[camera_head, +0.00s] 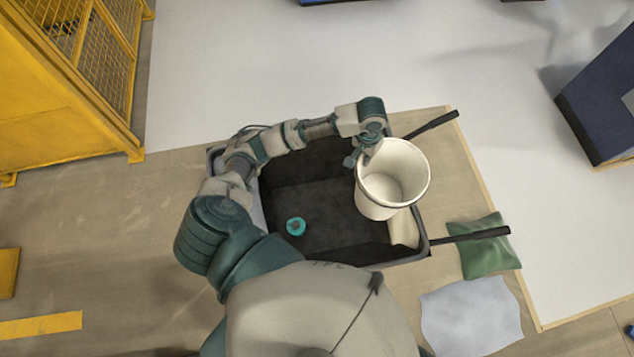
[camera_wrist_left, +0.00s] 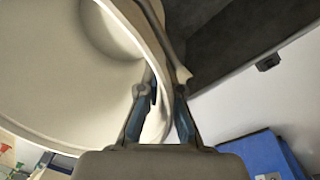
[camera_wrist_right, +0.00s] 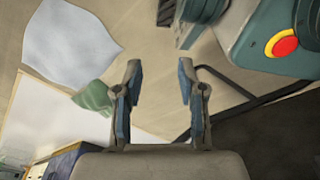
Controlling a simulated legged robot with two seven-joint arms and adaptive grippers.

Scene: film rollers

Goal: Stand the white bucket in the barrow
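The white bucket (camera_head: 393,178) is upright, its open top facing up, over the right part of the black barrow (camera_head: 310,190). Its base overlaps the barrow's right end; I cannot tell whether it touches the floor of the tray. My left gripper (camera_head: 361,158) is at the bucket's left rim. In the left wrist view the bucket (camera_wrist_left: 70,80) fills the left side, and its wall passes between the fingers of my left gripper (camera_wrist_left: 165,95), which are closed on it. In the right wrist view my right gripper (camera_wrist_right: 158,85) is open and empty, outside the head view.
A teal roll (camera_head: 295,226) and a cream cloth (camera_head: 405,230) lie in the barrow. Two black handles (camera_head: 470,236) stick out to the right. A green cushion (camera_head: 485,247) and a pale cloth (camera_head: 470,316) lie on the floor. A yellow cage (camera_head: 75,80) stands at left.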

